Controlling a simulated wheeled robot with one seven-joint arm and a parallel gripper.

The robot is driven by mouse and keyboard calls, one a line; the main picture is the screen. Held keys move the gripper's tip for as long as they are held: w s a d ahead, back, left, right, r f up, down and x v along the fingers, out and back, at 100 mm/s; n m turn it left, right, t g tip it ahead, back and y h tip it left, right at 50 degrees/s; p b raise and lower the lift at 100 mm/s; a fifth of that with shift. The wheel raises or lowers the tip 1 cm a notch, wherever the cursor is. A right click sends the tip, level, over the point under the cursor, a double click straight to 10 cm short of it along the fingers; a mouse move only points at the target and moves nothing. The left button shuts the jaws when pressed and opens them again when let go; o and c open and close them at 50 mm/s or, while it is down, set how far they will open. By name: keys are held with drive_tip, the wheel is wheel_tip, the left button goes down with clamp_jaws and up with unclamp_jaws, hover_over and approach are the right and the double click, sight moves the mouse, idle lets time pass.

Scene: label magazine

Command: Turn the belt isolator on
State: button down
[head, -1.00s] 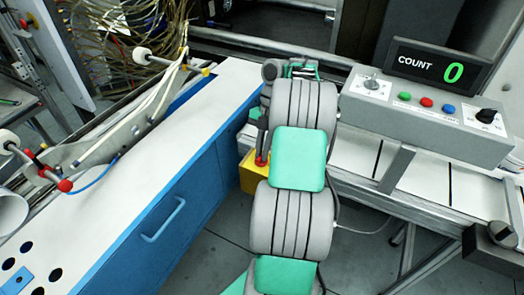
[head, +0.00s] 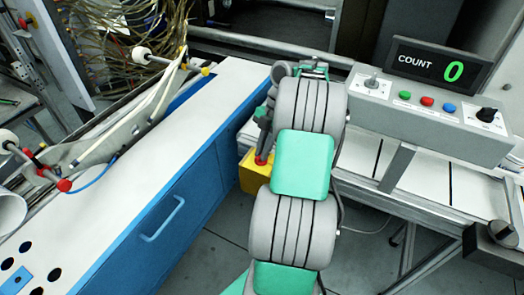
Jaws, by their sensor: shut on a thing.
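The belt isolator appears to be the yellow box (head: 250,176) with a red handle (head: 262,160), low in the gap between the blue cabinet and the conveyor. My gripper (head: 262,149) reaches down to the red handle and is shut on it. The fingertips and most of the handle are small and partly covered, so I cannot tell which way the handle is turned. My grey and green arm hides the right side of the yellow box.
The blue cabinet (head: 168,222) with its white top stands close on the left. On the right, a grey control box (head: 425,118) with coloured buttons and knobs sits above the conveyor (head: 420,182). A counter display (head: 440,66) reads 0. Bare floor shows between them.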

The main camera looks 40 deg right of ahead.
drive_tip(key=m, duration=0.1)
drive_tip(key=m+t, duration=0.1)
drive_tip(key=m+b, duration=0.1)
drive_tip(key=m, duration=0.1)
drive_tip(key=shift+s+f, duration=0.1)
drive_tip(key=shift+s, duration=0.15)
drive_tip(key=m+t, duration=0.1)
drive_tip(key=m+b, duration=0.1)
drive_tip(key=m, duration=0.1)
drive_tip(key=shift+s+a+m+t+h, duration=0.1)
drive_tip(key=shift+m+t+h, duration=0.2)
drive_tip(key=shift+t, duration=0.1)
drive_tip(key=m+t+h+b, duration=0.1)
drive_tip(key=m, duration=0.2)
drive_tip(key=shift+s+a, duration=0.1)
drive_tip(key=shift+m+t+h+b, duration=0.3)
drive_tip(key=shift+m+h+b, duration=0.25)
drive_tip(key=shift+m, duration=1.25)
drive_tip(key=shift+a+m, duration=0.1)
drive_tip(key=shift+m, duration=0.2)
drive_tip(key=c, duration=1.5)
unclamp_jaws()
